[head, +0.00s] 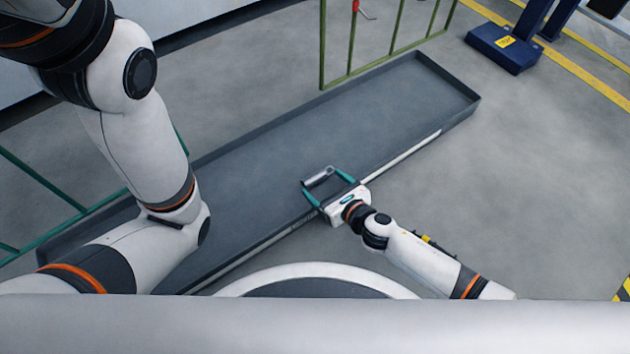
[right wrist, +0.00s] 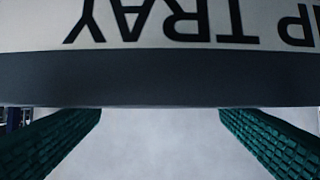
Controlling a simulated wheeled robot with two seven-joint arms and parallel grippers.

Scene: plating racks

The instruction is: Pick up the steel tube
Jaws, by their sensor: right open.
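The steel tube (head: 322,177) is a short, shiny grey cylinder over the dark tray, in the middle of the head view. My right gripper (head: 319,181) is open, with its green-padded fingers spread and the tube showing between their tips. I cannot tell from this view whether the fingers touch the tube or how high they are above it. In the right wrist view both green pads (right wrist: 160,143) stand wide apart, and the tube does not show between them. My left arm comes in from the left, but its gripper is not in view.
The long, dark drip tray (head: 400,95) has a low raised rim and a lettered front side, seen upside down in the right wrist view (right wrist: 160,75). A green rack frame (head: 352,45) stands behind it. A blue post base (head: 503,48) is at the upper right.

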